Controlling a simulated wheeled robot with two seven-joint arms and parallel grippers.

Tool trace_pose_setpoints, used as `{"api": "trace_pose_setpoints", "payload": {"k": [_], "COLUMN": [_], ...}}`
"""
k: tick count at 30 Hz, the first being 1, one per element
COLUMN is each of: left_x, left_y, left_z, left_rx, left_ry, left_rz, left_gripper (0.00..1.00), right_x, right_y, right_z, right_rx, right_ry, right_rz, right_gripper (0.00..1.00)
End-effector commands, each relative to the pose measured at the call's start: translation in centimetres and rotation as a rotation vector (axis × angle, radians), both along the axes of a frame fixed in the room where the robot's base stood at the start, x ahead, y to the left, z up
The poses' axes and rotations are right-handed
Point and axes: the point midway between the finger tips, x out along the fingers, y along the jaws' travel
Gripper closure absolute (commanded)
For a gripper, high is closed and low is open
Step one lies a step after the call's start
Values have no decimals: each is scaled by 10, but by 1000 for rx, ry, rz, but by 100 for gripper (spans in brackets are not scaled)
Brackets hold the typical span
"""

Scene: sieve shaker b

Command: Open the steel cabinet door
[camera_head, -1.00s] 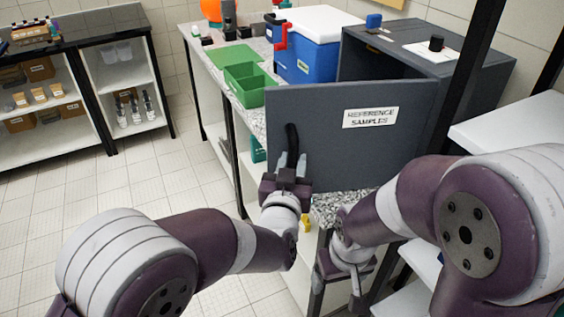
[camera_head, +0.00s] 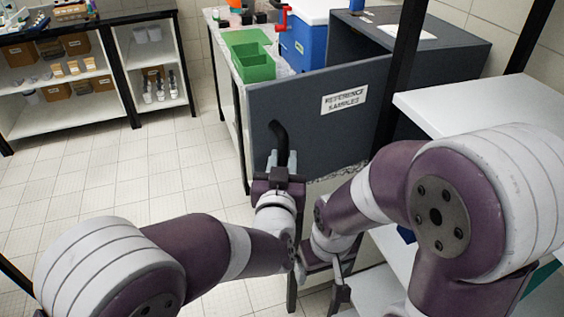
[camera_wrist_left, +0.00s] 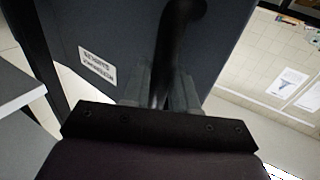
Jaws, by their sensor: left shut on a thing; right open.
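The steel cabinet (camera_head: 440,52) is dark grey and stands on the counter at the upper right. Its door (camera_head: 305,130), labelled "REFERENCE SAMPLES", is swung out from the body, with a gap behind its upper edge. The black curved handle (camera_head: 279,134) is on the door's left part. My left gripper (camera_head: 282,160) is shut on this handle. In the left wrist view the handle (camera_wrist_left: 180,50) runs down between the fingers, with the label (camera_wrist_left: 97,66) to the left. My right gripper (camera_head: 338,292) is open and empty, low in front of the counter, partly hidden by my arm.
A green bin (camera_head: 252,62) and a blue box (camera_head: 305,45) stand on the counter behind the door. A white shelf (camera_head: 480,95) and a black post (camera_head: 402,75) are close at the right. Tiled floor (camera_head: 150,180) is free at the left.

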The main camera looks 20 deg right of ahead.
Motion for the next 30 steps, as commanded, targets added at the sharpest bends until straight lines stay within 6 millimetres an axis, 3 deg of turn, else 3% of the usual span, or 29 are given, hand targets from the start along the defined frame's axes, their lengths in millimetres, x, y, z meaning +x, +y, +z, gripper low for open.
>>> {"api": "trace_pose_setpoints", "payload": {"k": [13, 14, 15, 25, 30], "left_x": [0, 0, 0, -3, -26], "left_y": [-2, -2, -2, 0, 8], "left_z": [4, 4, 4, 2, 1], "left_rx": [-5, -5, -6, -2, -2], "left_ry": [-8, -8, -6, -3, -2], "left_rz": [-5, -5, -5, -3, -5], "left_gripper": [100, 63, 55, 55, 55], "right_x": [0, 0, 0, 0, 0], "right_y": [0, 0, 0, 0, 0], "right_z": [0, 0, 0, 0, -3], "right_rx": [0, 0, 0, 0, 0], "right_ry": [0, 0, 0, 0, 0], "right_rz": [0, 0, 0, 0, 0], "right_gripper": [20, 20, 20, 20, 20]}}
